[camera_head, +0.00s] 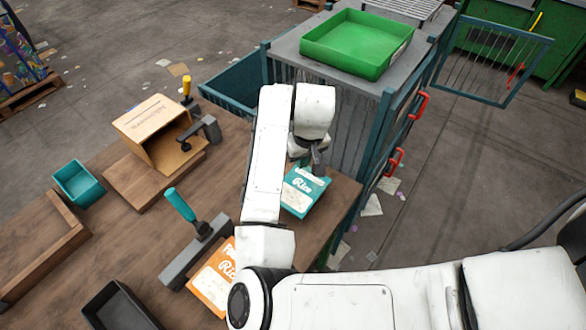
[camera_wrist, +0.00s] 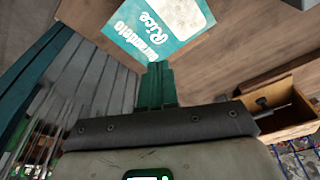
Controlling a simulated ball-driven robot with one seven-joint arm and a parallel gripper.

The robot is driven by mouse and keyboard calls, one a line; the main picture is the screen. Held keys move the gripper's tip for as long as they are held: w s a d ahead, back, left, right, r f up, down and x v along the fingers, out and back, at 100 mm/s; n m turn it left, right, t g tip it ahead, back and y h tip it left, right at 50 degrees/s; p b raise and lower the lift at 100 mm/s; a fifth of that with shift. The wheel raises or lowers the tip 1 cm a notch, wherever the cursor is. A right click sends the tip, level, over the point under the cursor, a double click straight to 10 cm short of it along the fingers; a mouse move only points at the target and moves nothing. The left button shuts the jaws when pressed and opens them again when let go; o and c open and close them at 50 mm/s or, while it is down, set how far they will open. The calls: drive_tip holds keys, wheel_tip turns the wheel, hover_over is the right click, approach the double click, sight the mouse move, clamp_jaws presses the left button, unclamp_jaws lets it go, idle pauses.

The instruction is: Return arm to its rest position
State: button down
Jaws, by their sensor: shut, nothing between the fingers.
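My gripper (camera_head: 317,160) hangs from my white arm above the right end of the wooden table, close to a teal rice packet (camera_head: 303,192). The fingers are shut with nothing between them. In the wrist view the shut fingers (camera_wrist: 156,85) point toward the same teal packet (camera_wrist: 158,25), which lies on the table apart from them. How high the gripper is above the packet cannot be told exactly. My arm is bent, and its links cover part of the table and of an orange rice packet (camera_head: 212,283).
A blue-green cage (camera_head: 350,115) carrying a green tray (camera_head: 357,42) stands close behind my gripper. Open floor lies right.

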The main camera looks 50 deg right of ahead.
idle(0.3)
drive_tip(key=s+d+r+n+h+b, duration=0.1)
drive_tip(key=s+d+r+h+b, duration=0.1)
drive_tip(key=s+d+h, duration=0.35)
drive_tip(key=s+a+f+n+y, duration=0.2)
drive_tip(key=s+a+f, duration=0.4)
drive_tip(key=a, duration=0.3)
drive_tip(key=s+a+f+n+g+y+b, duration=0.1)
drive_tip(key=s+a+f+y, duration=0.3)
drive_tip(key=s+a+f, duration=0.3)
drive_tip(key=s+a, duration=0.1)
drive_tip(key=a, duration=0.1)
drive_tip(key=shift+s+a+f+n, duration=0.2)
drive_tip(key=shift+a+f+n, duration=0.05)
drive_tip(key=shift+a+n, duration=0.15)
drive_tip(key=shift+d, duration=0.1)
